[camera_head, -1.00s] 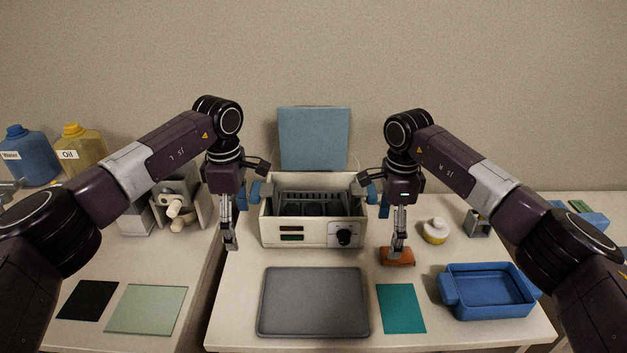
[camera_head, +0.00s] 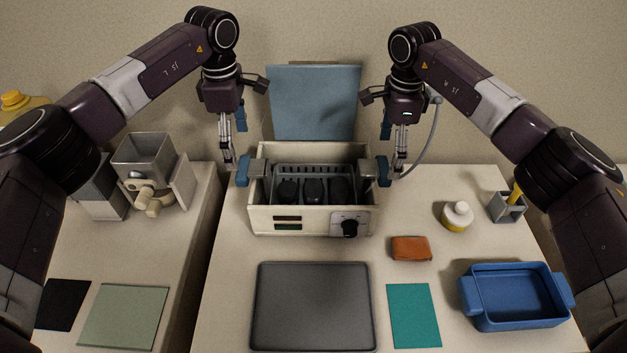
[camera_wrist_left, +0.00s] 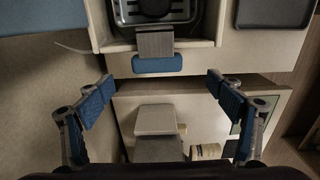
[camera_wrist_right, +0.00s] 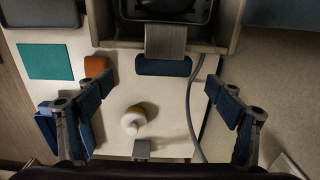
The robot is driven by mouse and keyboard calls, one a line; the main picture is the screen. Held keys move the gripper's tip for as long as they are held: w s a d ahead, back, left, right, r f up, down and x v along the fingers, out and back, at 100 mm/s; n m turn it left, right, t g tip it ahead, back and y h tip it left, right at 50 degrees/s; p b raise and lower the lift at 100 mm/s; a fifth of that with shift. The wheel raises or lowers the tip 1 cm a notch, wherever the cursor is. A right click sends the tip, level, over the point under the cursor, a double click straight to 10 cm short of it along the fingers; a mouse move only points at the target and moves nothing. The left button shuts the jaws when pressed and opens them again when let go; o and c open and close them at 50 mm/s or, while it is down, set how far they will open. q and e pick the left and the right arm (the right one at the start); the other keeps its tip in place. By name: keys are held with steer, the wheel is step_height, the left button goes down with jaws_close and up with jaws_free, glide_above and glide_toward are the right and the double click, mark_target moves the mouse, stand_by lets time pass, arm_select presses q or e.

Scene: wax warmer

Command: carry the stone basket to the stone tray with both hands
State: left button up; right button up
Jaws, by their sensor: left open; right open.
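The stone basket (camera_head: 312,170) is a dark slotted basket with dark stones, sitting in the cream warmer (camera_head: 300,223). Its left blue handle (camera_head: 243,171) and right blue handle (camera_head: 384,171) stick out past the warmer's sides. The grey stone tray (camera_head: 313,305) lies empty in front. My left gripper (camera_head: 235,150) is open near the left handle, which shows ahead between its fingers in the left wrist view (camera_wrist_left: 157,65). My right gripper (camera_head: 394,150) is open near the right handle, likewise centred in the right wrist view (camera_wrist_right: 163,67). Neither gripper holds anything.
A blue panel (camera_head: 314,103) stands behind the warmer. A brown block (camera_head: 411,248), teal mat (camera_head: 414,315), blue tub (camera_head: 518,300) and white-capped jar (camera_head: 457,215) are to the right. A grey hopper device (camera_head: 145,160) stands on the left table, across a gap.

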mark_target(243, 166)
arm_select(q)
steer(key=f, duration=0.6)
steer(key=shift+w+f, duration=0.3)
steer(key=shift+f, duration=0.1)
arm_select(e)
steer(key=f, duration=0.6)
steer(key=shift+w+f, duration=0.35)
arm_select(q)
steer(key=shift+f, duration=0.5)
arm_select(e)
steer(key=shift+s+f, duration=0.1)
steer(key=shift+f, duration=0.45)
arm_select(q)
steer(key=shift+f, duration=0.2)
arm_select(e)
steer(key=shift+f, duration=0.2)
arm_select(q)
steer(key=shift+c, duration=0.3)
arm_select(e)
steer(key=shift+c, duration=0.3)
arm_select(q)
steer(key=c, duration=1.5)
arm_select(e)
steer(key=c, duration=1.5)
arm_select(q)
steer(key=shift+o, duration=0.2)
steer(key=shift+r, duration=0.15)
arm_select(e)
steer(key=shift+r, duration=0.15)
